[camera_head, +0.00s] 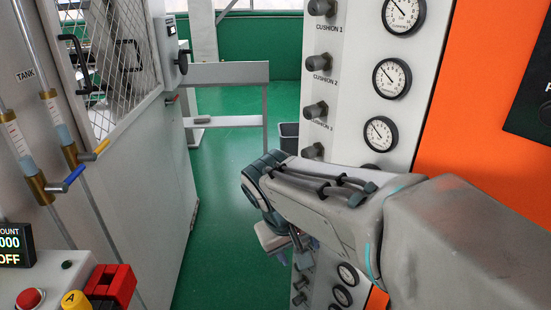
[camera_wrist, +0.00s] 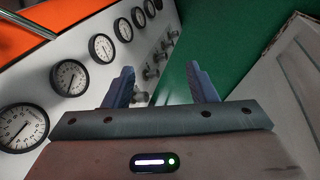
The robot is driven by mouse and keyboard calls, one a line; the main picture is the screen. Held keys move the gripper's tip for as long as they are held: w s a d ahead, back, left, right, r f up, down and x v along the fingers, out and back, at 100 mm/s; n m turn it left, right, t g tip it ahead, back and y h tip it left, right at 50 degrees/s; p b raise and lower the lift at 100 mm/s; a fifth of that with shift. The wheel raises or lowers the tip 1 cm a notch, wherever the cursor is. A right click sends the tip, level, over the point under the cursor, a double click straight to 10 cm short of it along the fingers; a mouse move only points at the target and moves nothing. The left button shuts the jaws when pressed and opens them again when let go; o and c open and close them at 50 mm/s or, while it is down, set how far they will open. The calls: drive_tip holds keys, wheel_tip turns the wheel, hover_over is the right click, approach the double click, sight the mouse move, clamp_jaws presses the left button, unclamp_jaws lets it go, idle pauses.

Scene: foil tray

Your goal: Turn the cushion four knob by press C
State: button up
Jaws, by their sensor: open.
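A light grey panel (camera_head: 350,50) carries a column of dark knobs beside round dial gauges. Labels CUSHION 1, CUSHION 2 and CUSHION 3 are readable under the upper knobs. The knob below CUSHION 3 (camera_head: 313,150), likely cushion four, sits just above my arm; its label is hidden. My gripper (camera_wrist: 161,70) is open and empty, fingers pointing along the panel. Several small knobs (camera_wrist: 150,72) show beyond and between its fingers in the wrist view; I cannot tell which is cushion four. In the head view my gripper is mostly hidden below my wrist.
More gauges (camera_head: 347,273) and knobs continue below my arm. An orange panel (camera_head: 470,120) stands at right. A grey cabinet (camera_head: 150,180) with a mesh door stands at left. The green floor (camera_head: 225,170) between is clear. A button box (camera_head: 60,285) sits at lower left.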

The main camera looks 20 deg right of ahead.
drive_tip(key=w+d+h+b, duration=0.4)
drive_tip(key=w+h+b, duration=0.25)
drive_tip(key=w, duration=0.25)
drive_tip(key=m+t+h+b, duration=0.3)
drive_tip(key=t+h+b, duration=0.1)
drive_tip(key=h+b, duration=0.3)
approach(304, 155)
drive_tip(key=x, duration=1.1)
drive_tip(key=shift+d+b, duration=0.4)
drive_tip(key=c, duration=1)
